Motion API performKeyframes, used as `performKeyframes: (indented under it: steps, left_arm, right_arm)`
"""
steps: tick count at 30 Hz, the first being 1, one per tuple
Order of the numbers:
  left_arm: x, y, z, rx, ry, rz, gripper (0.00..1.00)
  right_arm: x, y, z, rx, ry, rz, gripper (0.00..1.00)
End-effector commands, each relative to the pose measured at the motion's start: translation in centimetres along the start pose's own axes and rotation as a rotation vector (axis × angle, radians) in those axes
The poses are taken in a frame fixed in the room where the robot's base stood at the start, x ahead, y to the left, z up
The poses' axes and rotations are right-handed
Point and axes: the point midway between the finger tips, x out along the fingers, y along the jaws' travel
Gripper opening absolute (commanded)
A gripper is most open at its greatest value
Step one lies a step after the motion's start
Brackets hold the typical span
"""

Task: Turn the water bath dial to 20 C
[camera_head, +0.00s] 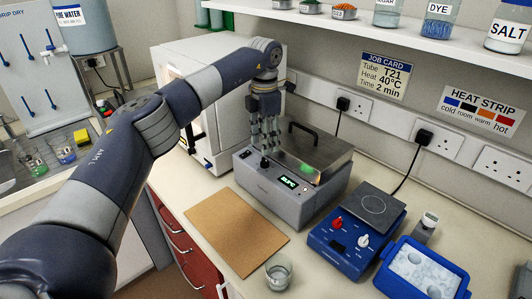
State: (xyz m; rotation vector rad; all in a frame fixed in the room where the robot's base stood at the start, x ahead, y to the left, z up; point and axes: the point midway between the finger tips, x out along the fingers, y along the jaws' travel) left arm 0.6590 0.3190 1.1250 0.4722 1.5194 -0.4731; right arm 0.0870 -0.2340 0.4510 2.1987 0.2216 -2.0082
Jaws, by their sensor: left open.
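The water bath (318,200) is a grey metal box with a lid and a dark lid handle, standing on the bench below the job card. Its sloped front panel carries a small dark dial (264,163) at the left and a green lit display (288,182). The display's digits are too small to read surely. My left gripper (269,148) points down at the dial end of the panel, with its fingers open just above or around the dial. I cannot tell whether they touch it. My right gripper is not in view.
A brown board (236,231) and a glass beaker (279,272) lie in front of the bath. A blue hotplate (356,238) and a blue ice tray (423,270) stand to the right. A white cabinet (205,100) stands behind my left arm. A shelf (400,37) with jars hangs above.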

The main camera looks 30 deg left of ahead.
Motion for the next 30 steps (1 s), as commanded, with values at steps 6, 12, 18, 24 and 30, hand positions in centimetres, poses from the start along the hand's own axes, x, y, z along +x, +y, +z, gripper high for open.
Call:
performKeyframes:
  steps: [6,12,18,24,30]
  left_arm:
    - [3.7,-0.1,-0.1,-0.001,0.002,-0.001,0.42]
    - [5.6,0.0,0.0,-0.001,0.001,0.001,0.42]
    - [6.0,0.0,0.0,-0.001,0.0,0.001,0.42]
    - [6.0,0.0,0.0,-0.001,0.0,0.001,0.24]
    - [5.9,0.0,0.0,-0.001,0.0,0.001,0.0]
  right_arm:
    - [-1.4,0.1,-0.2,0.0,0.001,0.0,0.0]
    - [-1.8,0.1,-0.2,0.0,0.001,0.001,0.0]
    - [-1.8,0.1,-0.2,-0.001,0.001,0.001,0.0]
    - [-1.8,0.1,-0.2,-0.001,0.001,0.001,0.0]
    - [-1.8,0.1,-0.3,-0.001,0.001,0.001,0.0]
